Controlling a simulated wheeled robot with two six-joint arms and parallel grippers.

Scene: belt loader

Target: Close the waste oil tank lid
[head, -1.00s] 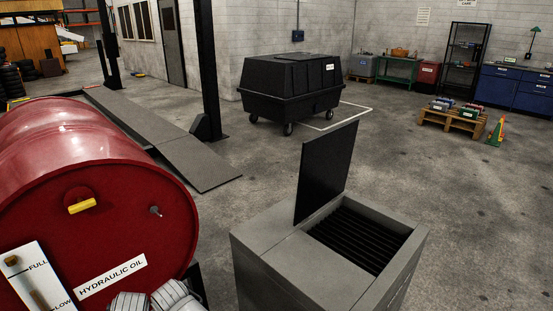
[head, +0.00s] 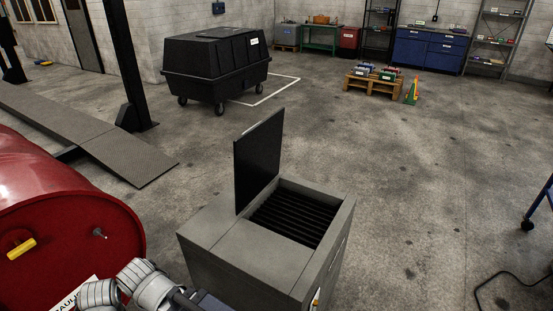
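The waste oil tank (head: 225,265) is a grey box in the lower middle of the head view. Its dark lid (head: 258,160) stands upright, hinged near the middle of the top. The opening to the right of the lid shows a dark slatted grate (head: 295,217). A white and grey part of my arm shows at the bottom left, in front of the tank's near left side. Neither gripper's fingers are in view.
A red oil drum (head: 60,215) with a yellow-handled tap lies at the left. A black wheeled bin (head: 215,65), a ramp (head: 125,158) and a pallet (head: 374,85) stand farther back.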

